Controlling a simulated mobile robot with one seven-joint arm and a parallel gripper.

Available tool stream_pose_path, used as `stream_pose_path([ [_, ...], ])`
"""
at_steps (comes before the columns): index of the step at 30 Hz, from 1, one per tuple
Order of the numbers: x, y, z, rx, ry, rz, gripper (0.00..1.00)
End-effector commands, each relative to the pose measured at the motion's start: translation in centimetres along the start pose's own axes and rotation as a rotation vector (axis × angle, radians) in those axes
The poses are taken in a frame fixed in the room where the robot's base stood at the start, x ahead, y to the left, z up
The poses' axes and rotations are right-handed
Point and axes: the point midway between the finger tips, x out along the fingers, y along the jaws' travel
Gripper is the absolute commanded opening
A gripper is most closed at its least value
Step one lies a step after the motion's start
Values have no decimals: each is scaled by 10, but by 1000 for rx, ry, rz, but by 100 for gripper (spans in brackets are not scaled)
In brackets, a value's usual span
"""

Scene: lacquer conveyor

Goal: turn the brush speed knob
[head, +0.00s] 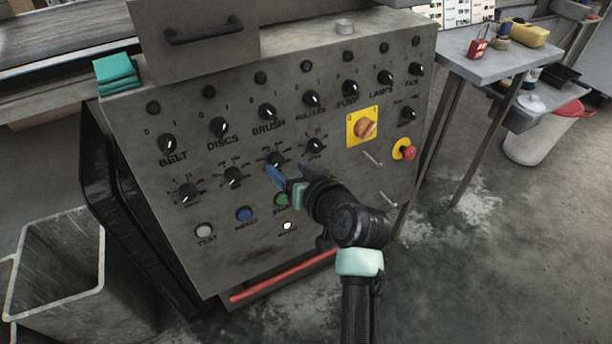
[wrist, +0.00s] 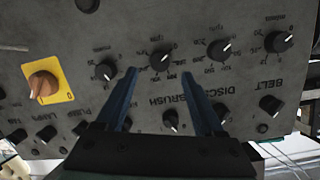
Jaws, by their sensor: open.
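The brush speed knob (head: 275,160) is the small black dial with a white pointer line, under the BRUSH label on the grey control panel. In the wrist view the same knob (wrist: 160,59) sits upside down, near the top centre. My gripper (head: 282,176) is open in front of the panel, just below this knob. In the wrist view, the tips of its two blue fingers (wrist: 160,73) are spread to either side of the knob and slightly short of it in the picture. Whether they touch the panel I cannot tell.
Similar dials stand on either side, the discs one (head: 232,177) and another (head: 316,145). The BRUSH switch (head: 267,112) is above. A yellow-backed orange rotary switch (head: 365,126) and a red stop button (head: 405,150) are to the right. Several push buttons lie below.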

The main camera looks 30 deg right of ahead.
Motion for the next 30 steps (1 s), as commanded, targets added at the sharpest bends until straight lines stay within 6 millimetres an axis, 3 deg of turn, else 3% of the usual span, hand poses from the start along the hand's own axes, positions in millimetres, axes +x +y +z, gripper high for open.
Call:
stream_pose_path([
  [6, -49, 0, -2, 2, 0, 2, 70],
  [12, -76, 0, -1, 1, 0, 2, 70],
  [30, -82, 0, 0, 0, -1, 0, 70],
])
